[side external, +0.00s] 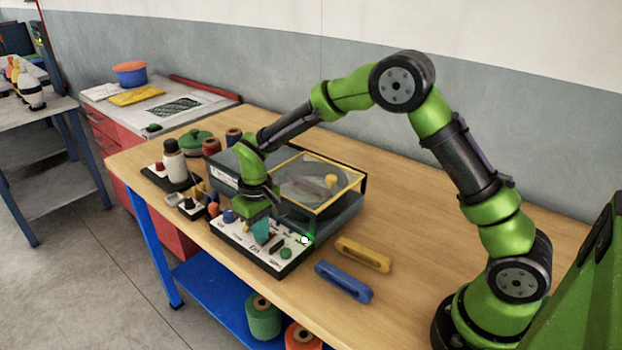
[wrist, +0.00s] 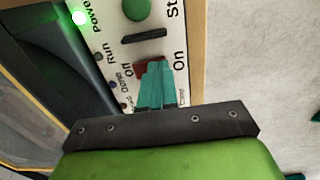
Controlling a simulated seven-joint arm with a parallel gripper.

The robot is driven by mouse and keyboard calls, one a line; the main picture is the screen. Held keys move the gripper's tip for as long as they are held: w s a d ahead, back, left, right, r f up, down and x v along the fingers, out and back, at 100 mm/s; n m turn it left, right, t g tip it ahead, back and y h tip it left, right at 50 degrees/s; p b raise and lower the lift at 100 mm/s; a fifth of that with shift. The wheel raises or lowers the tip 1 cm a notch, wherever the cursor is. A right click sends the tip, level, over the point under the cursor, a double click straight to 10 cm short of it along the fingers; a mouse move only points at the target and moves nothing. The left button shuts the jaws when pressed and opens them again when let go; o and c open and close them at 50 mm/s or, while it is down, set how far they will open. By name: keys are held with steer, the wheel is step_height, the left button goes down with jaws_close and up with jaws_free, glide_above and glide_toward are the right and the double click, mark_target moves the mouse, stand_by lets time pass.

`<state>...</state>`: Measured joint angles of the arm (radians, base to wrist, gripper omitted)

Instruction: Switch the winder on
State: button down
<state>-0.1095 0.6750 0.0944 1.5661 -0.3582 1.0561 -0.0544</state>
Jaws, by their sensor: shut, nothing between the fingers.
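The winder (side external: 345,212) is a dark box with a clear, yellow-framed lid, behind a white control panel (side external: 292,262). In the wrist view the panel (wrist: 115,45) carries a red switch (wrist: 145,69) between the words Off and On. The lamp (wrist: 78,18) beside Power glows green; a bright lamp (side external: 304,240) also shows in the side view. My gripper (side external: 262,236) points down over the panel. Its teal fingers (wrist: 155,72) are shut and empty, at the red switch and partly covering it. Whether they touch it, and which way it is tipped, I cannot tell.
A green button (wrist: 137,9) and a black slot-like part (wrist: 144,36) lie farther along the panel. A yellow handle (side external: 362,254) and a blue handle (side external: 344,282) lie on the bench to the right.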

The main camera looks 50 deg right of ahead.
mark_target(269, 248)
step_height(269, 248, up, 7)
stand_by(0.8)
steer(key=s+d+r+m+t, duration=0.1)
steer(key=s+r+t, duration=0.1)
steer(key=s+r, duration=0.2)
steer(key=s+d+r+m+t+y, duration=0.1)
steer(key=s+r, duration=0.4)
steer(key=s, duration=0.6)
steer(key=s+d+r+m+t+y, duration=0.1)
steer(key=s+d+r+m+t, duration=0.1)
steer(key=s, duration=0.6)
step_height(269, 248, up, 2)
steer(key=shift+s+d+r+t, duration=0.2)
steer(key=shift+d+t, duration=0.35)
steer(key=shift+t, duration=0.55)
